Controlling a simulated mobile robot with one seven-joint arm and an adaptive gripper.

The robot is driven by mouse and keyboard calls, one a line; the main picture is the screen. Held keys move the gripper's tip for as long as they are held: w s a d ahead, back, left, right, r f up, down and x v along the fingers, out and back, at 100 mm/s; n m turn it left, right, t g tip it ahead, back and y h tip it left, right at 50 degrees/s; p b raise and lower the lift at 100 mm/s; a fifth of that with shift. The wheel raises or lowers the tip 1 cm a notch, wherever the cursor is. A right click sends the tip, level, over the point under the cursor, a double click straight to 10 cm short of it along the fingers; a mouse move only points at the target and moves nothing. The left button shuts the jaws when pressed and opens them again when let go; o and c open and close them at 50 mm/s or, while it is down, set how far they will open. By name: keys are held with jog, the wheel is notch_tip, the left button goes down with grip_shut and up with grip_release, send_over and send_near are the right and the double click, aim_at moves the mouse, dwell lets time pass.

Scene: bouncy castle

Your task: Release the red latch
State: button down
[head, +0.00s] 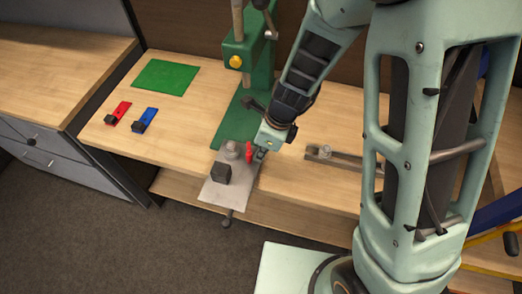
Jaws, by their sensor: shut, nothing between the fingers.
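A small upright red part (249,152) stands on a grey metal plate (216,196) at the bench's front edge. My gripper (261,154) is just to its right, small in the head view. It is shut with nothing held; I cannot tell if it touches the red part. A flat red piece with a black block (119,111) lies farther left on the bench, beside a similar blue piece (146,119). I cannot tell from the picture which red thing is the latch.
A green press (236,60) with its green base stands behind the plate. A black block (221,173) and a round metal part (231,150) sit on the plate. A green mat (164,77) lies at the back left. A metal bar tool (340,159) lies right of my gripper.

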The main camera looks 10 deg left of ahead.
jog(key=shift+w, duration=0.15)
jog(key=shift+w+a+p, duration=0.35)
jog(key=shift+w+p, duration=0.05)
jog(key=shift+w, duration=0.25)
jog(key=shift+d, duration=0.15)
